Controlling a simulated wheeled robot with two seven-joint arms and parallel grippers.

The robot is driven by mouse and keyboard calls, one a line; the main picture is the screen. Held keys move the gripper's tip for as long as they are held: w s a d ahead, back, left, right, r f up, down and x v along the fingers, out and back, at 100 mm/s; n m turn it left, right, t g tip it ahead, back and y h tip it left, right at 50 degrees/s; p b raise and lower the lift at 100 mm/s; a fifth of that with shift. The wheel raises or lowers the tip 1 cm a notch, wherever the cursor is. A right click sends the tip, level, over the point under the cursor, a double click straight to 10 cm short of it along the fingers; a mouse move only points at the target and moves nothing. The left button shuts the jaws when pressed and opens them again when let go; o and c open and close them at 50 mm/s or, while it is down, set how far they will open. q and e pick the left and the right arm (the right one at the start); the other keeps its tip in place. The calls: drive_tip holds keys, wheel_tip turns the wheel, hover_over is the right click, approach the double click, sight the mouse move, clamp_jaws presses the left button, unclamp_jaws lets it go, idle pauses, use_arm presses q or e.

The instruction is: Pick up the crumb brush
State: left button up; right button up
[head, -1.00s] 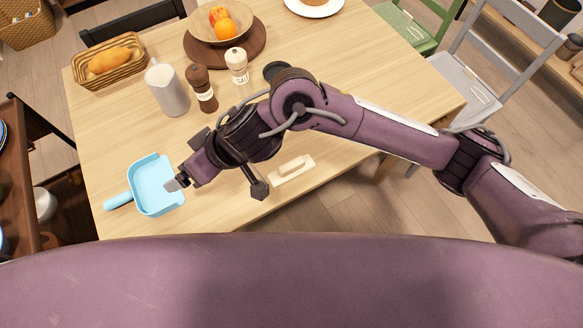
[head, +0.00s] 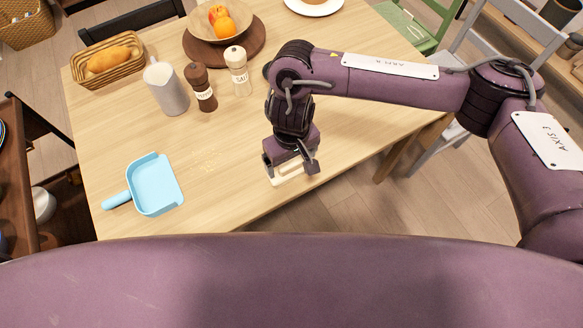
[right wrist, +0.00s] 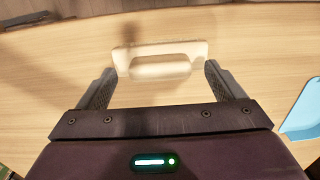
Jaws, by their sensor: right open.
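The crumb brush (right wrist: 160,62) is a pale, cream-coloured block with a raised handle. In the head view the crumb brush (head: 286,175) lies near the table's front edge, partly hidden under my right gripper (head: 290,166). In the right wrist view my right gripper (right wrist: 157,88) is open, with one finger on each side of the brush's handle and nothing held. The brush lies just ahead of the fingers; I cannot tell whether they touch it. My left gripper is not in view.
A light blue dustpan (head: 155,185) lies at the table's left front. A white pitcher (head: 166,90), pepper mill (head: 201,88) and salt mill (head: 238,72) stand farther back. A bread basket (head: 107,62) and fruit bowl (head: 219,25) are at the back.

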sight(292, 162)
wheel_tip(292, 162, down, 2)
drive_tip(key=c, duration=1.1)
drive_tip(key=shift+r, duration=0.2)
wheel_tip(292, 162, up, 20)
drive_tip(key=p, duration=0.2)
drive_tip(key=shift+f, duration=0.15)
